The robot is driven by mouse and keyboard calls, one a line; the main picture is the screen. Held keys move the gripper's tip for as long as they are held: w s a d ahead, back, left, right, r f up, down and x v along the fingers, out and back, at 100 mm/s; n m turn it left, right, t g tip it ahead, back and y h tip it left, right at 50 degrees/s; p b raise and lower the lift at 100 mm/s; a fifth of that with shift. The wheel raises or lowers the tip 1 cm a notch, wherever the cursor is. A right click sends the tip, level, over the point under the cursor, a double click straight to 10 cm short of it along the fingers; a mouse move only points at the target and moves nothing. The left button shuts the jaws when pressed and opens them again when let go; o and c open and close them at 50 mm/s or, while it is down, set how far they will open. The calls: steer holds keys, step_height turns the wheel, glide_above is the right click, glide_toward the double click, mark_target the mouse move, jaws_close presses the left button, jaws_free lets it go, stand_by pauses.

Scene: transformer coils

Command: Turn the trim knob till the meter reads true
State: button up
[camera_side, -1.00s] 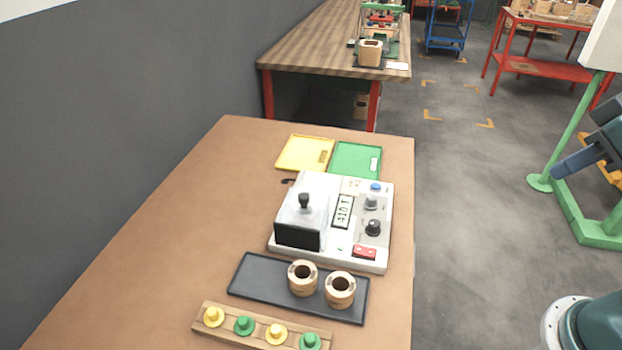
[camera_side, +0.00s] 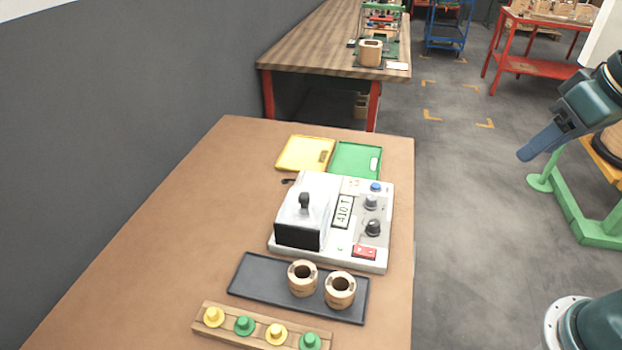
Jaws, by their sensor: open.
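The white tester (camera_side: 350,258) sits on the brown bench. Its meter display (camera_side: 343,212) is turned sideways and seems to read about 410, too small to be sure. A blue knob (camera_side: 376,187), a grey knob (camera_side: 371,202) and a black knob (camera_side: 373,227) stand in a column right of the display. I cannot tell which is the trim knob. My gripper (camera_side: 526,154) is open and empty over the floor, well right of the bench and apart from the tester. Its finger gap is not clear from this side.
A white hood with a black handle (camera_side: 304,203) covers the tester's left part; a red switch (camera_side: 364,251) is at its front. A dark tray (camera_side: 252,277) with two coils, a wooden peg rack (camera_side: 262,333), a yellow tray (camera_side: 298,152) and a green tray (camera_side: 350,160) surround it.

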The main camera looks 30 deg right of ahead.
steer(key=w+m+g, duration=0.1)
steer(key=w+m, duration=0.1)
steer(key=w, duration=0.6)
steer(key=m+g, duration=0.4)
steer(key=m, duration=0.2)
glide_above(372, 197)
step_height(372, 197, down, 15)
steer(key=shift+f, duration=0.15)
step_height(372, 197, down, 14)
steer(key=shift+r, duration=0.25)
steer(key=c, duration=1)
